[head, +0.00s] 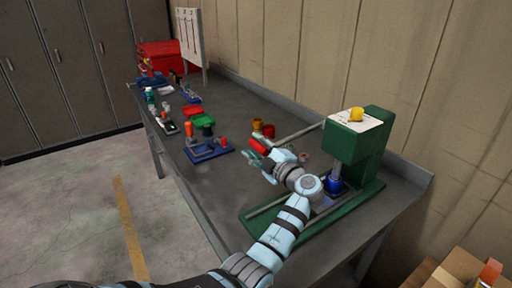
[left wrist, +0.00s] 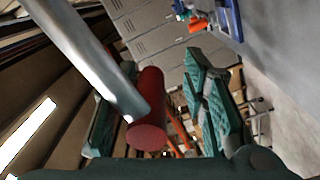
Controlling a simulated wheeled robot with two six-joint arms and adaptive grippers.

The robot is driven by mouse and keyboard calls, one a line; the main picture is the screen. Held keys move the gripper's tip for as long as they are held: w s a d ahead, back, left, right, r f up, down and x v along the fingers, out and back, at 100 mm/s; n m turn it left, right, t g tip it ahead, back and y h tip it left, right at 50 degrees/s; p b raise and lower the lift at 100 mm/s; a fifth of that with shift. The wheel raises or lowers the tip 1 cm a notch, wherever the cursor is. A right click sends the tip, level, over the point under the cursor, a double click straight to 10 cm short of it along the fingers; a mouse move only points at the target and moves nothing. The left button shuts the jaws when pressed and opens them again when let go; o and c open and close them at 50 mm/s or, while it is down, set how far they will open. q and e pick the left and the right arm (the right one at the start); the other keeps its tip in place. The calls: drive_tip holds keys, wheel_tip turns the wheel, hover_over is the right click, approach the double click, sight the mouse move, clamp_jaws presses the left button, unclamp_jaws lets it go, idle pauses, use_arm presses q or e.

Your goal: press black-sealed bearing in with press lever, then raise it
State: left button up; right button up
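The green press (head: 362,150) stands at the right end of the bench. Its steel lever (head: 300,133) slopes down to the left and ends in a red grip (head: 257,145). My left gripper (head: 262,156) is at that end, with its fingers open. In the left wrist view the red grip (left wrist: 148,112) and steel rod (left wrist: 85,55) lie between the green fingers, nearer the left one, with a gap to the right one. A blue part (head: 335,186) sits under the press head. I cannot make out the black-sealed bearing. My right gripper is out of view.
Red and yellow cups (head: 263,129) stand behind the lever end. A blue fixture (head: 209,150), green and red trays (head: 199,114) and a red toolbox (head: 160,57) stand farther along the bench (head: 215,190). A cardboard box (head: 455,270) is at lower right.

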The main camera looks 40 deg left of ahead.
use_arm(q)
drive_tip(key=v, duration=0.7)
drive_tip(key=shift+d, duration=0.3)
